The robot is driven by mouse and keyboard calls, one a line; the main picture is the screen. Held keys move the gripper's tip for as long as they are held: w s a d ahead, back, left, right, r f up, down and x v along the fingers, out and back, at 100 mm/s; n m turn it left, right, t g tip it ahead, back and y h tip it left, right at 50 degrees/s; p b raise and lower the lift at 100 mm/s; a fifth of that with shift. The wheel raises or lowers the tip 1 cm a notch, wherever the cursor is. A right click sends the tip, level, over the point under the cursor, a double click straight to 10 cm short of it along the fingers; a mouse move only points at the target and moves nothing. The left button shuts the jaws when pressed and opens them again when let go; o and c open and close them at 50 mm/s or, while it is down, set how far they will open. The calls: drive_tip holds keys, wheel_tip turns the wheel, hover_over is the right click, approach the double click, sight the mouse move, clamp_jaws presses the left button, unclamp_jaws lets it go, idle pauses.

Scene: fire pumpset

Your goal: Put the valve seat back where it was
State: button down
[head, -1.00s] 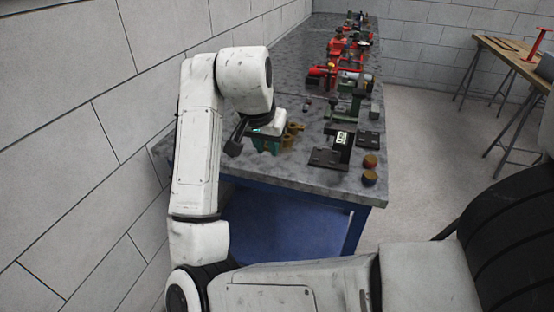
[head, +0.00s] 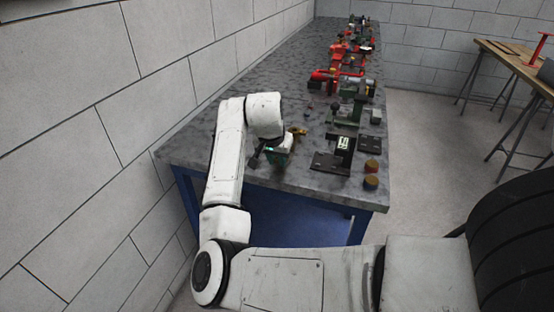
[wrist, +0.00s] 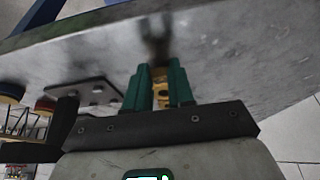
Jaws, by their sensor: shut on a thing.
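My gripper (head: 278,156) has green fingers and is over the near end of the grey bench (head: 230,130). In the wrist view the fingers (wrist: 157,84) are shut on a small brass-coloured piece (wrist: 160,92), which I take to be the valve seat; the fingers hide most of it. A brass-coloured part (head: 299,131) shows just behind my gripper in the head view; I cannot tell whether it is joined to the held piece. A dark blurred patch lies beyond the fingertips in the wrist view, too unclear to name.
A dark plate with an upright block (head: 332,158) stands right of my gripper. A red-brown puck (head: 371,166) and an amber-topped puck (head: 370,183) sit at the right edge. Red and green pump parts (head: 345,75) line the far bench. A wall runs along the left.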

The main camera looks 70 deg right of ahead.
drive_tip(key=shift+f, duration=0.25)
drive_tip(key=shift+f, duration=0.1)
drive_tip(key=c, duration=1)
unclamp_jaws()
drive_tip(key=v, duration=1.2)
